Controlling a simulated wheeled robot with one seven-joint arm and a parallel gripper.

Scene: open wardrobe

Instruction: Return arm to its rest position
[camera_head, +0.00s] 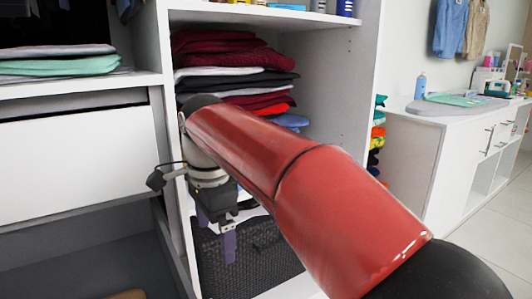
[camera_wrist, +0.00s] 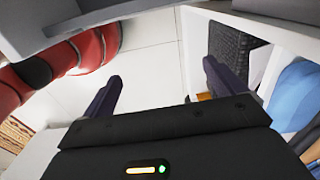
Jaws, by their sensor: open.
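My gripper (camera_head: 222,232) hangs fingers-down at the front of the open wardrobe, in front of the dark woven basket. In the wrist view my gripper (camera_wrist: 161,74) has its two dark purple fingers wide apart with nothing between them. Pale floor shows through the gap. My red arm crosses the middle of the head view and hides part of the shelves. The black woven basket (camera_head: 262,262) sits in the lower compartment; it also shows in the wrist view (camera_wrist: 232,52), close by the right finger.
Folded clothes (camera_head: 228,50) are stacked on the middle shelf. A white upright panel (camera_head: 162,60) stands close left of my wrist, beside a white drawer (camera_head: 75,155). Folded towels (camera_head: 58,66) lie above it. A white counter (camera_head: 405,135) stands right; floor there (camera_head: 500,235) is clear.

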